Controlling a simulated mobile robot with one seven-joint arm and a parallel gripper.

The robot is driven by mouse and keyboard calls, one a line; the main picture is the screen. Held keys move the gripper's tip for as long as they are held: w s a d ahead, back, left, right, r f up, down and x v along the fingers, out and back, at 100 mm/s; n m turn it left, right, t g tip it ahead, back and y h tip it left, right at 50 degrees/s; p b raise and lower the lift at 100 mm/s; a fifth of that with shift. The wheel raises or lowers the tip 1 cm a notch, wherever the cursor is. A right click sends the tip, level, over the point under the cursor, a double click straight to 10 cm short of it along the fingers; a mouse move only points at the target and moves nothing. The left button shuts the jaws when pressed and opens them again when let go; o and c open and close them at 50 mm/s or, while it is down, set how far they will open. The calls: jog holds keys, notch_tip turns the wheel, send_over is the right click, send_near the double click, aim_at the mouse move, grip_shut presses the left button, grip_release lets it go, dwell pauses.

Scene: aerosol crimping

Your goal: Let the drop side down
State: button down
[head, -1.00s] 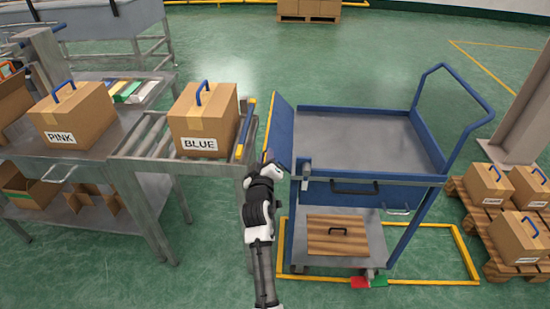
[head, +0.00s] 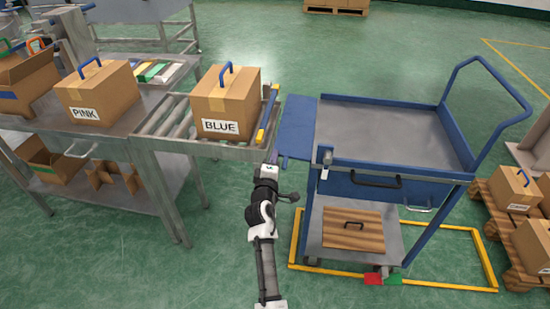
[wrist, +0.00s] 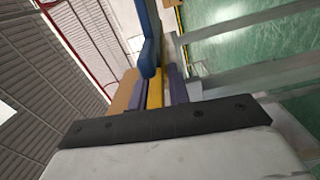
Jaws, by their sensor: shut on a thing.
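The drop side (head: 299,127) is a blue panel on the left side of the blue cart (head: 330,163). In the head view it lies out to the left, close to level, with its outer edge near the end of the roller table. My gripper (head: 273,158) is at the panel's near outer corner and is shut on it. In the wrist view, a yellow strip (wrist: 155,92) shows between the fingers, with a blue piece (wrist: 150,45) beyond it. The exact contact is too small to tell.
The roller table (head: 170,122) left of the cart carries a box labelled BLUE (head: 227,103), with a yellow-and-blue bar (head: 267,115) at its end. The cart's grey top is empty. A pallet (head: 495,218) with boxes stands at the right.

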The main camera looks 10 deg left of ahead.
jog(key=shift+d, duration=0.1)
dwell(0.5)
jog(key=c, duration=1.4)
grip_release()
jog(key=shift+c, duration=0.2)
jog(key=s+b, duration=0.2)
jog(key=s, duration=1.1)
jog(key=shift+s, duration=0.4)
jog(key=shift+f, duration=0.1)
